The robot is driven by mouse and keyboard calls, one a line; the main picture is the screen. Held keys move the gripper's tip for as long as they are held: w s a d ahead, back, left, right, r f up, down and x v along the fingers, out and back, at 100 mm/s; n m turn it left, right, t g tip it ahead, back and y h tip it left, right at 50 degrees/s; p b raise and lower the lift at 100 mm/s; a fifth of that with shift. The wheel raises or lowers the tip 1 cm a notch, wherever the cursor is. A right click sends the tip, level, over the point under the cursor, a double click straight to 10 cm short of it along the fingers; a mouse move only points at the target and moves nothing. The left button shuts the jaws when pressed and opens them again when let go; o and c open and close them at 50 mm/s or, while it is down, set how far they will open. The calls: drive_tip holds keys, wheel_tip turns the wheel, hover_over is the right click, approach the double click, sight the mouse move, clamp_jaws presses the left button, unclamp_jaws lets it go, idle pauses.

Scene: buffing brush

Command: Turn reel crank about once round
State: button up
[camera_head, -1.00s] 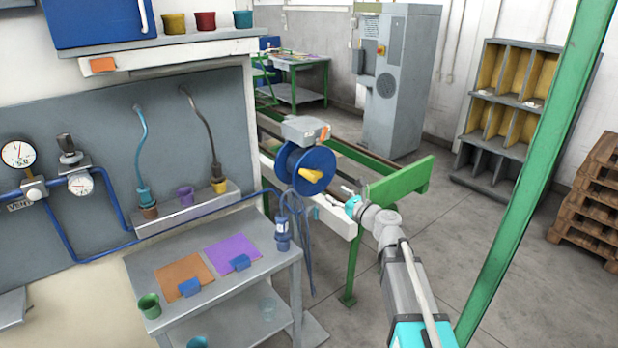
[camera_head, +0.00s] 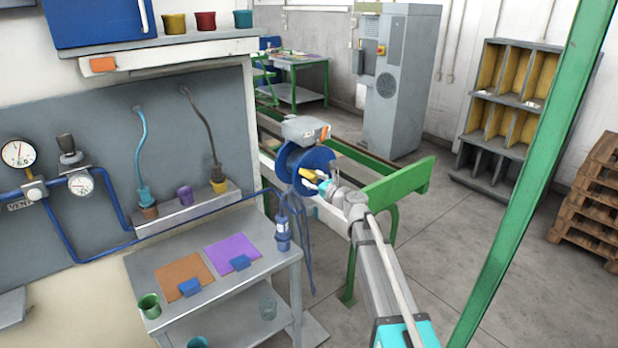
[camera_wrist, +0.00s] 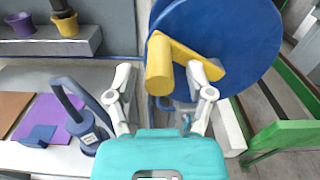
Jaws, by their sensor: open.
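The blue reel (camera_head: 300,168) is mounted at the end of the bench rail, and its disc also shows in the wrist view (camera_wrist: 240,40). Its yellow crank (camera_wrist: 160,68) lies across the disc face, with the handle knob pointing towards the wrist camera. In the head view the crank (camera_head: 309,174) is partly covered by my gripper (camera_head: 318,181). In the wrist view my gripper (camera_wrist: 163,95) is open, with one finger on each side of the crank handle. I cannot tell whether either finger touches it.
A blue hose and a blue bottle-shaped fitting (camera_head: 283,232) hang left of the reel. A grey bench (camera_head: 215,290) with orange and purple sheets stands lower left. A green beam (camera_head: 400,187) lies just right of the reel. Open floor lies to the right.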

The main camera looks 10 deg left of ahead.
drive_tip(key=shift+x, duration=1.05)
clamp_jaws()
